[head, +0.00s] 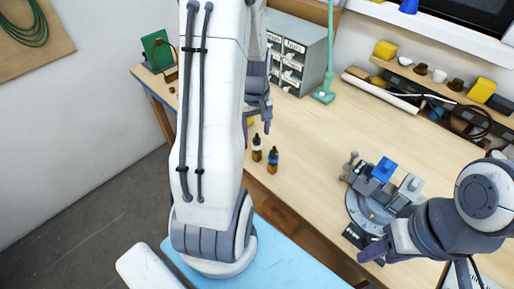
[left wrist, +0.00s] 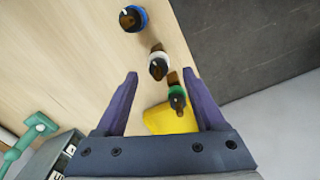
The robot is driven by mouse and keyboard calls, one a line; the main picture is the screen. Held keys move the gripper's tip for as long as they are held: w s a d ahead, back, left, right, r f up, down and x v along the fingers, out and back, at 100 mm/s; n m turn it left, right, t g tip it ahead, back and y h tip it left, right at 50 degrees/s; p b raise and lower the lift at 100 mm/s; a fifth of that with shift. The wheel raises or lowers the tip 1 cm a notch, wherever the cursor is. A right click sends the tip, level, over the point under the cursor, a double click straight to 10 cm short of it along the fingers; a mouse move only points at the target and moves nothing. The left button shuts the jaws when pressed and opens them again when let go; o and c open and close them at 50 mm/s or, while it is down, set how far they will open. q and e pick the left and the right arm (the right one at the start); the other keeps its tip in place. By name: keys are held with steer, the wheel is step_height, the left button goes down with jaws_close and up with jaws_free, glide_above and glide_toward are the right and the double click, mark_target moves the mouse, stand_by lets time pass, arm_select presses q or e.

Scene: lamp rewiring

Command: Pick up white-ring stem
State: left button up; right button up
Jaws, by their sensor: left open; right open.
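The white-ring stem (left wrist: 158,66) stands on the table in the left wrist view, dark-topped with a pale ring. It sits beyond the fingertips, between the blue-ring stem (left wrist: 132,18) and the green-ring stem (left wrist: 177,100). In the head view, two dark-topped stems stand near the table edge; the one nearer my gripper appears to be the white-ring one (head: 256,148). My left gripper (left wrist: 164,75) is open and empty, its fingers either side of the green-ring stem in view. It is partly hidden behind my arm in the head view (head: 257,128). My right gripper (head: 375,252) is open near the round fixture.
A yellow block (left wrist: 172,119) lies beside the green-ring stem. A grey drawer cabinet (head: 298,50) and green lamp stand (head: 324,96) are at the back. A round grey fixture (head: 354,207) with blue and grey blocks stands at right. The table middle is clear.

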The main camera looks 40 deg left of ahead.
mark_target(257, 151)
arm_select(q)
step_height(257, 151, down, 4)
steer(key=shift+p, duration=0.35)
step_height(257, 151, down, 4)
steer(key=shift+d+f+p, duration=0.1)
steer(key=shift+f+p, duration=0.15)
steer(key=shift+p, duration=0.75)
steer(key=shift+f, duration=0.3)
jaws_close()
